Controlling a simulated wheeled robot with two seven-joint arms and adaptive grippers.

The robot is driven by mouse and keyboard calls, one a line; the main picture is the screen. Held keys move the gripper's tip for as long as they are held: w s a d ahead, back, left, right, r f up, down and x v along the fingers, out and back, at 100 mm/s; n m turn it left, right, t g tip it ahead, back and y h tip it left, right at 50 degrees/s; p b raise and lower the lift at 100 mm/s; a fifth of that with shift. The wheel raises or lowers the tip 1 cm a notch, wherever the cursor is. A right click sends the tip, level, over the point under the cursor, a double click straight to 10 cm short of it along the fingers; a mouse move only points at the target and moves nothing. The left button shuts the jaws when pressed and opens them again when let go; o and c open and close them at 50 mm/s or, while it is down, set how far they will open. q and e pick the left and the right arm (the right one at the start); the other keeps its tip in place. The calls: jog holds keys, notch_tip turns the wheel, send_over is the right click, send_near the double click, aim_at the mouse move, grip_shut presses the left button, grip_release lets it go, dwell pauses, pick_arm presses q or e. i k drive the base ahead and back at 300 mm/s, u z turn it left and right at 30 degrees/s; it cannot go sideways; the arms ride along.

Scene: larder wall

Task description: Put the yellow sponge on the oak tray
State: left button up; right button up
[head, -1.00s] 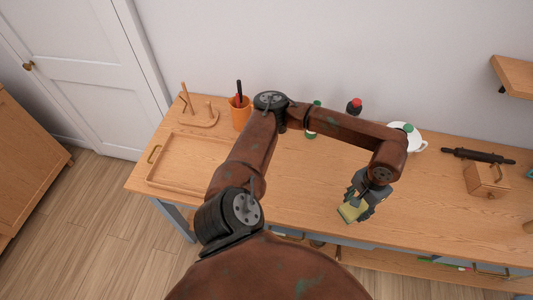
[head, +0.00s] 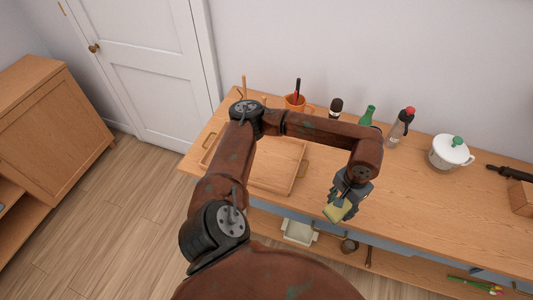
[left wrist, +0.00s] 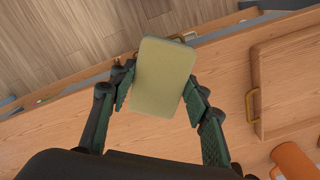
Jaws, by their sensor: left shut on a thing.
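The yellow sponge (head: 338,211) is held by my left gripper (head: 346,200) above the front part of the counter. In the left wrist view the sponge (left wrist: 161,77) sits between the two fingers of my left gripper (left wrist: 158,95), which is shut on it. The oak tray (head: 283,184) lies on the counter to the left of the gripper, partly hidden behind my left arm. Its right end with a brass handle also shows at the right of the left wrist view. My right gripper is not in view.
An orange mug (head: 296,103) stands behind the tray. A dark-capped jar (head: 336,108), a green bottle (head: 367,116), a red-capped bottle (head: 399,128) and a white lidded pot (head: 450,152) line the back. The counter (head: 425,195) right of the gripper is clear.

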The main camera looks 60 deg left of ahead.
aim_at(271, 162)
jog(key=u, duration=0.5)
jog(key=i, duration=0.85)
jog(key=u, duration=0.85)
